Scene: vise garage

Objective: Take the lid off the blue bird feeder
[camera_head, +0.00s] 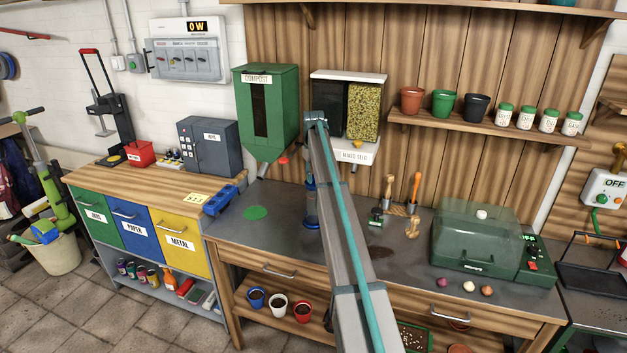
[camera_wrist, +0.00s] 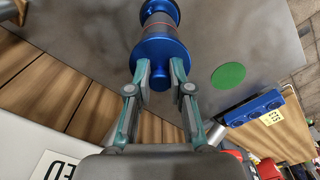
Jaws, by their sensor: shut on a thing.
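The blue bird feeder (camera_head: 312,218) stands upright on the grey bench top, a clear tube with blue ends, partly behind my arm in the head view. In the wrist view its clear tube (camera_wrist: 160,27) lies just beyond the blue lid (camera_wrist: 158,52). My gripper (camera_wrist: 160,68) is shut on the lid, one finger on each side of its near end. I see no clear gap between lid and tube. In the head view the fingers are mostly hidden by my arm.
A green disc (camera_head: 254,213) and a blue holder (camera_head: 219,200) lie left of the feeder. A compost dispenser (camera_head: 267,110) and a seed dispenser (camera_head: 363,110) hang behind. Hand tools (camera_head: 413,192) and a green-lidded box (camera_head: 478,238) stand to the right. The bench front is mostly clear.

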